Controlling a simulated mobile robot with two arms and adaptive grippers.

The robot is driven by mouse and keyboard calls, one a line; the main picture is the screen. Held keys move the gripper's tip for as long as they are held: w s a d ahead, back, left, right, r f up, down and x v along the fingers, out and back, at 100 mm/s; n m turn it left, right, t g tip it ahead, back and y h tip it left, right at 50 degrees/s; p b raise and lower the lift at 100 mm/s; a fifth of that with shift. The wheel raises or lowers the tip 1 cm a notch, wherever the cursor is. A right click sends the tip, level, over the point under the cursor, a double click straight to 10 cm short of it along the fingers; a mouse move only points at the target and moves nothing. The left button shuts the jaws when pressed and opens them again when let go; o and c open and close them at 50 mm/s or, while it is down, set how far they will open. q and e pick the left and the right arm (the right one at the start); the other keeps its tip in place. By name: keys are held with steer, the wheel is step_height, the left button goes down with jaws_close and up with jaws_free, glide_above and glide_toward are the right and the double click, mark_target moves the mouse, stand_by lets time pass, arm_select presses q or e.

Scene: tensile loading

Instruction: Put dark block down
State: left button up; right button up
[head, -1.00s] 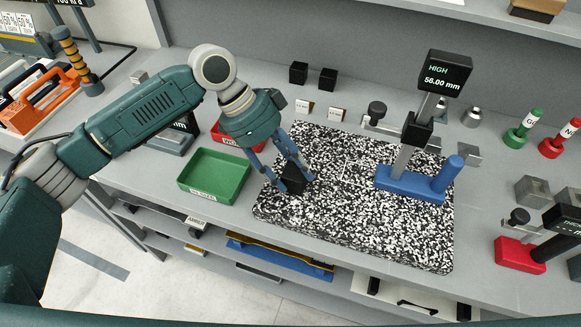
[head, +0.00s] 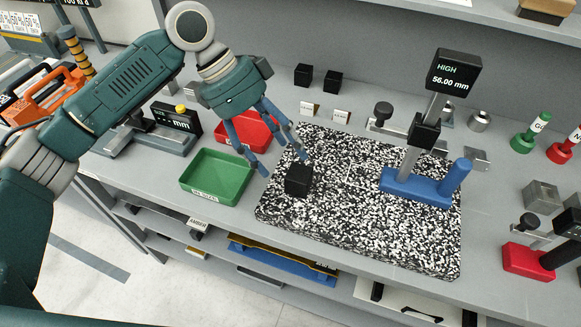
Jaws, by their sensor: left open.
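The dark block (head: 298,180) sits on the left part of the black-and-white speckled plate (head: 350,235). My left gripper (head: 283,163) is open and empty, just up and left of the block. One finger is near the block's top back edge; I cannot tell whether it touches. The other finger is over the gap between the green tray and the plate. My right gripper is not in view.
A green tray (head: 246,190) and a red tray (head: 262,125) lie left of the plate. A blue-based height gauge (head: 415,189) reading 56.00 mm stands on the plate's right. Two black blocks (head: 303,75) (head: 333,81) stand at the back. The plate's front middle is clear.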

arm_select(q)
steer(key=shift+b+v, duration=0.35)
steer(key=shift+v, duration=2.3)
steer(key=shift+f, duration=0.1)
